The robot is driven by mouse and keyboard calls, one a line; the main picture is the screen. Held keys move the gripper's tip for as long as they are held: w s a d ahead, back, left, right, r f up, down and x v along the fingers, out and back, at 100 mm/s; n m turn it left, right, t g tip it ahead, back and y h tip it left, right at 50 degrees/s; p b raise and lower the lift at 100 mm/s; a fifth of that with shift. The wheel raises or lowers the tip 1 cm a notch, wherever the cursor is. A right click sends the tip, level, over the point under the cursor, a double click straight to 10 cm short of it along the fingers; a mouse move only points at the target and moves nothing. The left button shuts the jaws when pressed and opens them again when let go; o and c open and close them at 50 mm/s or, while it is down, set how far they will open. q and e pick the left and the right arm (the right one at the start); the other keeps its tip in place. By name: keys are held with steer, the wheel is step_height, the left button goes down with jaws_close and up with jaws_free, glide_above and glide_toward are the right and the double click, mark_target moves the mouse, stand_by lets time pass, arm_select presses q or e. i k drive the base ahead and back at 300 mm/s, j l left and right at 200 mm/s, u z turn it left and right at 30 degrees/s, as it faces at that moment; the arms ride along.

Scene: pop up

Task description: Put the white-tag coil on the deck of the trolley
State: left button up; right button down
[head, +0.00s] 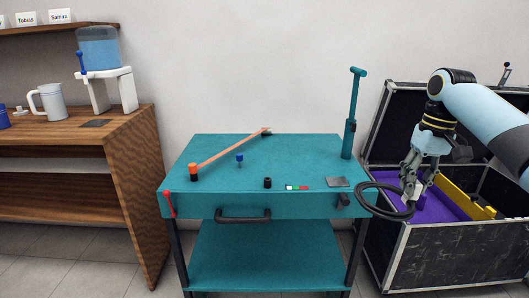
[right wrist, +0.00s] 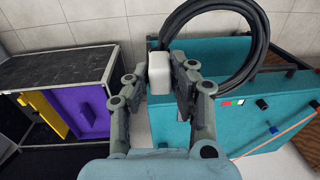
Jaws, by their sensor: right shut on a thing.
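The coil is a black looped cable (head: 368,204) with a white tag. In the head view it hangs from my right gripper (head: 415,183), beside the right front corner of the trolley. In the right wrist view my right gripper (right wrist: 172,88) is shut on the white tag (right wrist: 159,73), and the black loop (right wrist: 262,50) extends beyond it, overlapping the trolley in the picture. The teal trolley has a flat deck (head: 285,160) and a lower shelf (head: 265,255). My left gripper is not in view.
On the deck are an orange bar (head: 235,148), a blue-topped peg (head: 239,158), a black cylinder (head: 267,183), a grey plate (head: 337,182) and a teal post (head: 353,115). An open black case (head: 445,255) stands at right. A wooden bench (head: 100,140) stands at left.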

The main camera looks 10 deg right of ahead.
mark_target(282, 156)
steer(key=i, duration=1.75)
